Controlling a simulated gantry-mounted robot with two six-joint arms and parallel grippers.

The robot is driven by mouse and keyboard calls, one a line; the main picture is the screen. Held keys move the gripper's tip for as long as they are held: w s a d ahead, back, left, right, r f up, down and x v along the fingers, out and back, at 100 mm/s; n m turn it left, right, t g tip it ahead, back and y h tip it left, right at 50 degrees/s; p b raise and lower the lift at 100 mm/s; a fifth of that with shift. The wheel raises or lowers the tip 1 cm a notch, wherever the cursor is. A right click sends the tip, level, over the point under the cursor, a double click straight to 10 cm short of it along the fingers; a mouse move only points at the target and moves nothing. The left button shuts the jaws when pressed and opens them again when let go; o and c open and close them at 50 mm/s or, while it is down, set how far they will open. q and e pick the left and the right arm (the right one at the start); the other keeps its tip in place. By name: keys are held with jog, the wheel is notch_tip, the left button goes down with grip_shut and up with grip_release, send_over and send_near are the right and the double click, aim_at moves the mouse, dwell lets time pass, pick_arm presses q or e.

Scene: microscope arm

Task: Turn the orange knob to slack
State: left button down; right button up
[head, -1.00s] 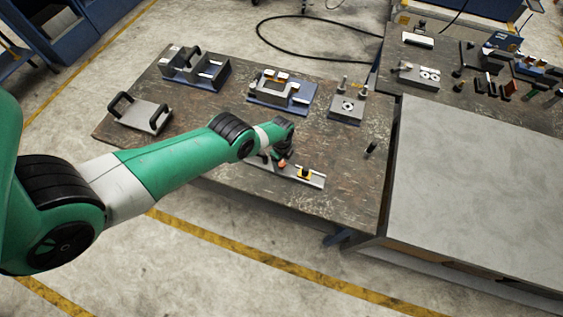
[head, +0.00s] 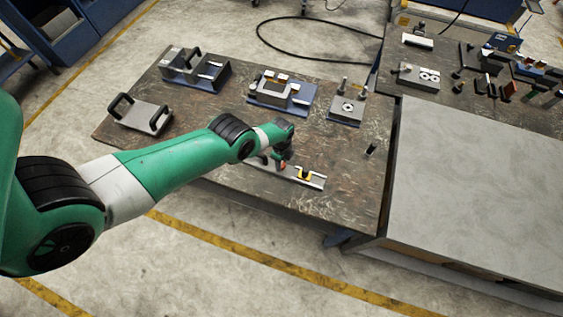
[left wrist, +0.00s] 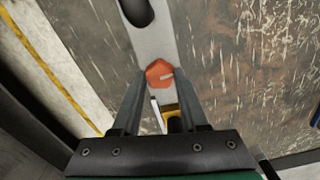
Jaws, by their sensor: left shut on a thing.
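The orange knob (left wrist: 159,73) shows in the left wrist view between the tips of my left gripper (left wrist: 160,90), which is shut on it. A pale line marks its top. The knob sits on a grey metal bar (left wrist: 152,42). In the head view my left gripper (head: 281,158) is over the bar (head: 319,182) at the table's front edge, and a small orange-red patch shows at its tips. A yellow part (head: 305,173) stands on the bar to the right, and shows in the left wrist view (left wrist: 173,119) partly hidden behind the gripper. My right gripper is not in view.
On the brown table (head: 345,190) stand a plate with two black handles (head: 142,113), a grey fixture (head: 195,68), a blue-based fixture (head: 281,92) and a block with two posts (head: 347,105). A bare grey surface (head: 470,190) lies to the right. The table's front right is mostly clear.

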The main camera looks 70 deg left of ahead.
pick_arm(q)
jog(key=n, duration=0.8)
jog(key=shift+n, duration=0.3)
jog(key=n, duration=0.4)
jog(key=shift+n, duration=0.3)
jog(key=n, duration=1.3)
jog(key=shift+n, duration=0.3)
jog(key=n, duration=0.4)
jog(key=shift+n, duration=2)
